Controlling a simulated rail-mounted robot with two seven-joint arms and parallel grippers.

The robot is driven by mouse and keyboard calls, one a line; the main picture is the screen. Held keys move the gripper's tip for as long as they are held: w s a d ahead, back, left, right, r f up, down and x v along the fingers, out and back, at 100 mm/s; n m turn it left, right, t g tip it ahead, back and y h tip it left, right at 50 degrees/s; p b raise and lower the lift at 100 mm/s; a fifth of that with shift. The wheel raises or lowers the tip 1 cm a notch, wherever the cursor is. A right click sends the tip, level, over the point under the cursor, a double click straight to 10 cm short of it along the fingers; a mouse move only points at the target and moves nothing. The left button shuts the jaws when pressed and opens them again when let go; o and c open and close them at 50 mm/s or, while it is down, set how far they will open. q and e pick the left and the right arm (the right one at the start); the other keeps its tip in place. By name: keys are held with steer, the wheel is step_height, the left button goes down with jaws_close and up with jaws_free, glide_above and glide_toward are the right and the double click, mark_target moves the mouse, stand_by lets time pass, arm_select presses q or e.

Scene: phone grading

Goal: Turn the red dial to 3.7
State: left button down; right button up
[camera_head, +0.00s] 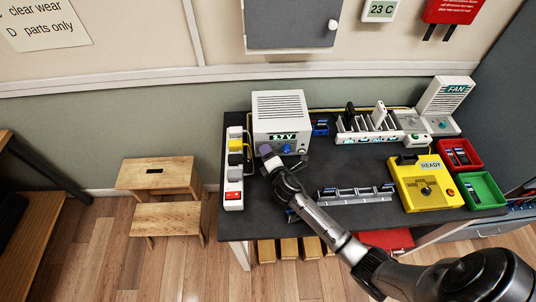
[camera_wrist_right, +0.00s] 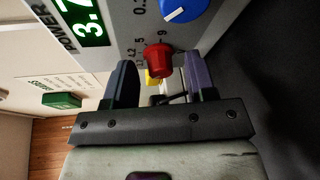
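The grey power supply box (camera_head: 280,108) stands at the back left of the dark bench. Its green display (camera_wrist_right: 90,20) shows 3.7 in the right wrist view, with its edge cut off. In the head view my right gripper hides the dial. My right gripper (camera_head: 269,158) is at the lower left of the box front. In the wrist view its two fingers are apart, one on each side of the dial, with visible gaps. My left gripper is in neither view.
A white power strip (camera_head: 234,180) lies just left of the box. A phone rack (camera_head: 355,195) lies right of my gripper. A yellow tester (camera_head: 425,186), a red tray (camera_head: 470,148) and a green tray (camera_head: 490,186) are at the right.

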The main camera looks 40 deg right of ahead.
steer(key=shift+s+a+r, duration=0.1)
steer(key=shift+s+a, duration=0.05)
steer(key=shift+s, duration=0.3)
steer(key=p+v, duration=0.1)
steer(key=v, duration=1)
steer(key=shift+s, duration=0.2)
steer(key=shift+s+a+r+p, duration=0.1)
steer(key=shift+s+p, duration=0.05)
steer(key=shift+s, duration=0.2)
steer(key=shift+s+a+r+p, duration=0.1)
steer(key=shift+s+a+p, duration=0.05)
steer(key=shift+s, duration=0.15)
